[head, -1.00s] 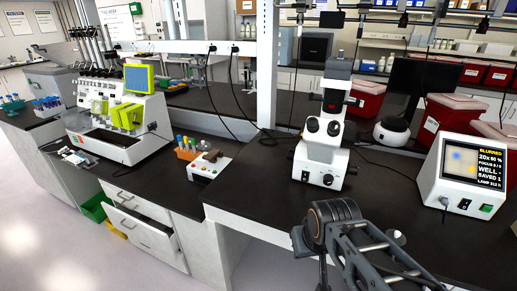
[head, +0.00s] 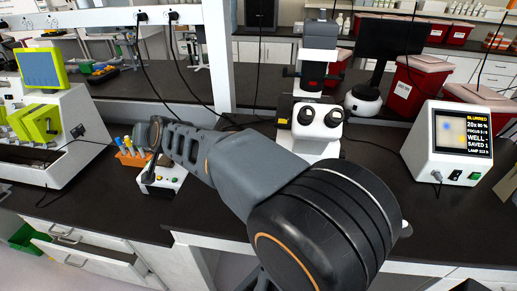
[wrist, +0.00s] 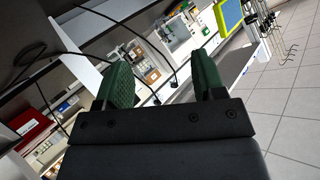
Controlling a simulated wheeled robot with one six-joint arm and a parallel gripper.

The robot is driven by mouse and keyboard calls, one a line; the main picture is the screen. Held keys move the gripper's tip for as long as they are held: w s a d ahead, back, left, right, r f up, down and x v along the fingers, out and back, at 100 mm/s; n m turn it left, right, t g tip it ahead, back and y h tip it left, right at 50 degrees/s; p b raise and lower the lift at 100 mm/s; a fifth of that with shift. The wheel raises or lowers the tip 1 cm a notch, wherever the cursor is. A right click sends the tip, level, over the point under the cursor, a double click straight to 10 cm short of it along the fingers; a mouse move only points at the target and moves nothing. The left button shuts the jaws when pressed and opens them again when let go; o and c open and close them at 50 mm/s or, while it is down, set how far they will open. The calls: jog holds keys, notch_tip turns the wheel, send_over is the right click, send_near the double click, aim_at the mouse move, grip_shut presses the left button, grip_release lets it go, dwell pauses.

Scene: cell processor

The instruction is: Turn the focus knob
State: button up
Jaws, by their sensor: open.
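The white microscope (head: 316,125) with a dark head stands on the black bench, right of centre in the head view. Its lower body, where the focus knob would sit, is hidden behind my arm. The display box (head: 461,140) on the right shows "BLURRED", "20x", a focus line and "SAVED 1". My gripper (wrist: 165,75) is open and empty in the wrist view, its two green pads apart. The wrist view looks out over the benches and floor, and no focus knob can be made out there. My gripper's fingers cannot be made out in the head view.
A small control box (head: 161,178) and an orange tube rack (head: 131,158) stand on the bench beyond my arm's far end. A machine with a blue screen (head: 41,68) is at left. Red bins (head: 423,85) and a monitor (head: 391,50) are behind the microscope. An open drawer (head: 85,258) juts out below.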

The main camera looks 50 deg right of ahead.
jog(key=w+d+r+m+t+h+b, duration=0.1)
jog(key=w+d+r+m+t+h, duration=0.15)
jog(key=w+d+m+h, duration=0.65)
jog(key=d+f+m+g+h+b, duration=0.2)
jog(key=d+m+g+h, duration=0.5)
jog(key=d, duration=0.4)
jog(key=s+d+f+m+g+y, duration=0.1)
jog(key=s+f+m+g, duration=0.2)
jog(key=f+m+g, duration=0.1)
jog(key=s+d+f+m+g+y+b, duration=0.1)
jog(key=s+f+m+g, duration=0.2)
jog(key=g, duration=0.4)
jog(key=s+d+f+m+g+y, duration=0.1)
jog(key=s+d+f+m+g, duration=0.1)
jog(key=s+f+m+g, duration=0.2)
notch_tip(320, 180, down, 4)
jog(key=shift+r+m+g+y+b, duration=0.25)
jog(key=shift+m+g+y+b, duration=0.05)
jog(key=shift+m+g, duration=0.7)
jog(key=shift+g+y, duration=0.25)
jog(key=shift+y, duration=0.05)
jog(key=x, duration=1.3)
jog(key=shift+s+d+f, duration=0.15)
jog(key=shift+s+d, duration=0.05)
jog(key=shift+s, duration=0.15)
jog(key=c, duration=0.9)
